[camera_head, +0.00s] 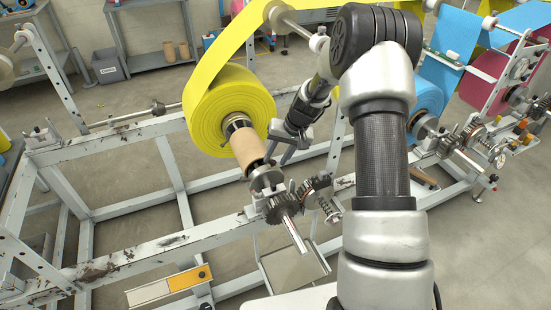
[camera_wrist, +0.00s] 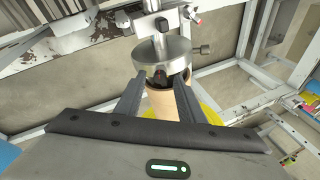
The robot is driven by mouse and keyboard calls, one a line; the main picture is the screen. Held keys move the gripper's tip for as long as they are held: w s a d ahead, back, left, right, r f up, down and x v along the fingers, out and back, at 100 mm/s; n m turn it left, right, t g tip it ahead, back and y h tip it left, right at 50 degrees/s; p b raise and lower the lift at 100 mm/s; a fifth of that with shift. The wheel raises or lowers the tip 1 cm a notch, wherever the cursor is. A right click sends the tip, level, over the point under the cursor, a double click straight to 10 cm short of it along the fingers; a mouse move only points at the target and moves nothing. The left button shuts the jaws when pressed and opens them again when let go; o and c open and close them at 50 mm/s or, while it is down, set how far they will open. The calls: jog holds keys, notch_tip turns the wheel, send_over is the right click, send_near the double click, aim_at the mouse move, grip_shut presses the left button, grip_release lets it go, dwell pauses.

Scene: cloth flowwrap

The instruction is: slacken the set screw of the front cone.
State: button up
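The front cone (camera_wrist: 163,60) is a round metal piece on a shaft, at the near end of the tan core (camera_head: 245,145) of the yellow roll (camera_head: 205,110). It also shows in the head view (camera_head: 265,178). A small knobbed screw (camera_wrist: 204,48) sticks out to the right of the cone in the wrist view; I cannot tell for sure that it is the set screw. My gripper (camera_wrist: 158,80) has its two fingers apart, one on each side of the core end, close to the cone. Contact cannot be told. In the head view my gripper (camera_head: 278,150) is beside the core.
A dark gear (camera_head: 282,208) and a shaft end sit in front of the cone on the worn white frame (camera_head: 190,236). A yellow web runs up from the roll to a roller. Blue and pink rolls stand at the right.

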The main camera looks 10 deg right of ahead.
jog(key=p+v, duration=0.1)
jog(key=v, duration=0.9)
jog(key=shift+r, duration=0.35)
jog(key=shift+s, duration=0.1)
jog(key=s+a+r+n+t+h, duration=0.1)
jog(key=s+a+r, duration=0.1)
jog(key=s+r, duration=0.6)
jog(key=s+a+r+n+h, duration=0.1)
jog(key=s+a+r, duration=0.1)
jog(key=s+r, duration=0.6)
jog(key=s+r+t+h+p, duration=0.1)
jog(key=s+r, duration=0.2)
jog(key=s, duration=0.5)
jog(key=s+r+t, duration=0.1)
jog(key=s+r, duration=0.2)
jog(key=s, duration=0.5)
notch_tip(320, 180, up, 16)
jog(key=p, duration=1.5)
jog(key=shift+f, duration=0.2)
